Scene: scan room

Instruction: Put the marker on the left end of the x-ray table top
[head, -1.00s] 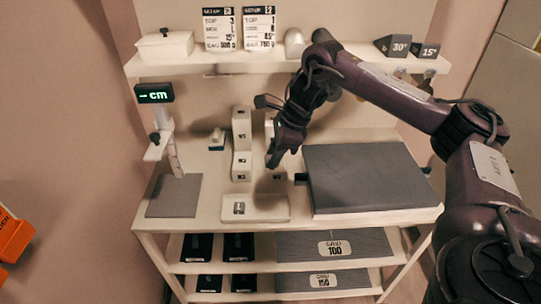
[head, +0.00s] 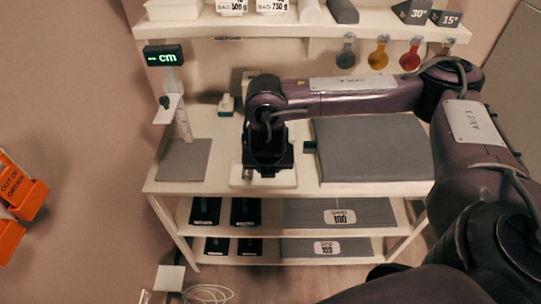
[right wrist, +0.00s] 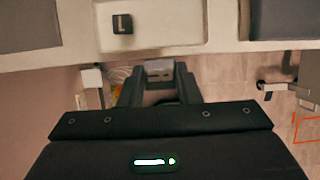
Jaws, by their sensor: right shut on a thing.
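My right gripper (head: 268,172) is over the front of the scan room's white shelf unit, above a shallow white tray (head: 288,180). In the right wrist view its fingers (right wrist: 158,76) are shut on a small pale grey thing (right wrist: 158,68); no lettering on it is readable, so I cannot tell whether it is a marker. A dark square marker with an L (right wrist: 122,23) lies on the tray, apart from the fingers. In the head view the gripper hides most of the tray. My left gripper is not in view. I see no x-ray table top for certain.
A large grey pad (head: 372,148) lies right of the gripper, and a flat grey plate (head: 183,160) with a post and "cm" display (head: 164,56) stands left. Lower shelves hold dark cases and grey slabs (head: 340,217). An orange out-of-order holder (head: 22,192) is at far left.

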